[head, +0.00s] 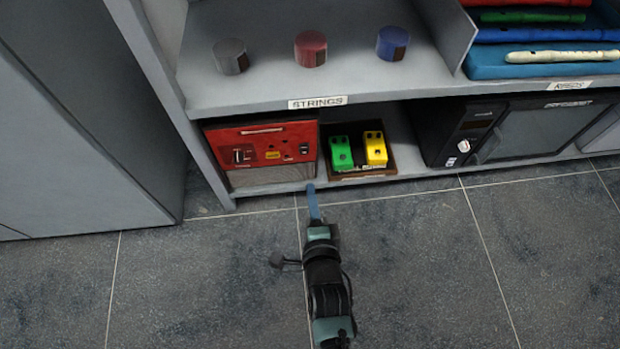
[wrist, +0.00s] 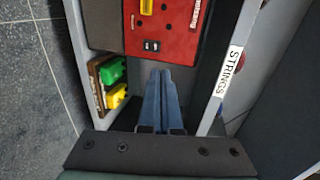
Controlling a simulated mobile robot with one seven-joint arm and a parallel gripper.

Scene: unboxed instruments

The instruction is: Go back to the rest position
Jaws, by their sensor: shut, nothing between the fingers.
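My gripper (head: 312,194) is in the head view in front of the lower shelf, with its blue fingers pointing toward the gap between the red amplifier and the pedals. In the wrist view my gripper (wrist: 161,80) shows its two blue fingers side by side, closed with nothing between them. The red amplifier (head: 262,147) stands on the lower shelf; it also shows at the top of the wrist view (wrist: 170,38). A green pedal (head: 341,152) and a yellow pedal (head: 375,148) sit on a brown board to the right of it.
Above is a shelf (head: 330,88) labelled STRINGS with a grey, a red and a blue round tin. A black cabinet (head: 520,130) stands at the lower right. Recorders lie in a blue tray (head: 490,70) at the upper right. The tiled floor (head: 420,270) around my arm is clear.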

